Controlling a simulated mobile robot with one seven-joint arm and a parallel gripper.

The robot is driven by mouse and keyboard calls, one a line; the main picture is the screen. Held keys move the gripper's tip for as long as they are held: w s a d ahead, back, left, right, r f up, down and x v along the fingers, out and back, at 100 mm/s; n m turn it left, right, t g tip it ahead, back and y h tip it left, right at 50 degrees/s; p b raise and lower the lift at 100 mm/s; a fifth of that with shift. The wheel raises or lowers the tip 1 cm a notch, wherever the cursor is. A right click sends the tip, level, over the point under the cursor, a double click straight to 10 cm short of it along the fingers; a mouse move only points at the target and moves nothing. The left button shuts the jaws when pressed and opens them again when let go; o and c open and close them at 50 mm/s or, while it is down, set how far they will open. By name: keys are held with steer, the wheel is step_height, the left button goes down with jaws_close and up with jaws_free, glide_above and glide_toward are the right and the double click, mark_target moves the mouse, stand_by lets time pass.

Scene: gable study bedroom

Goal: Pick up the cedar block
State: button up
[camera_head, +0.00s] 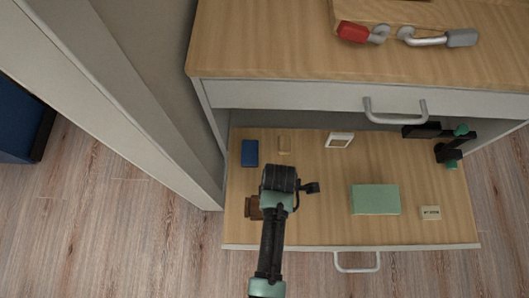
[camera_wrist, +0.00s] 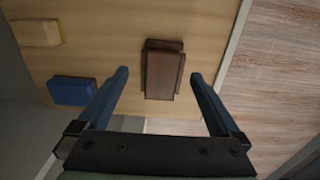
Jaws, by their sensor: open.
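A dark brown block (camera_wrist: 162,72) lies on the drawer floor, with a wider, stepped outline around its raised middle. In the wrist view it sits between my two fingers, with space on both sides. In the head view only part of this brown block (camera_head: 254,209) shows beside my arm. A small pale tan block (camera_head: 284,144) lies farther back; it is also in the wrist view (camera_wrist: 36,33). No label shows which one is cedar. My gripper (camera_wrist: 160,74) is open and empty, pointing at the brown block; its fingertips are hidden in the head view.
The open drawer (camera_head: 330,235) also holds a blue box (camera_head: 250,153), a white square piece (camera_head: 340,140), a green box (camera_head: 375,199), a small labelled block (camera_head: 430,213) and a black-and-green item (camera_head: 452,150). The cabinet top (camera_head: 270,40) overhangs the drawer's back.

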mark_target(255, 210)
steer(key=f+b, duration=0.2)
steer(key=f, duration=0.1)
steer(key=f+b, duration=0.1)
steer(key=f, duration=0.1)
steer(key=shift+s+f, duration=0.2)
steer(key=shift+s, duration=0.05)
steer(key=shift+r, duration=0.2)
steer(key=c, duration=1.5)
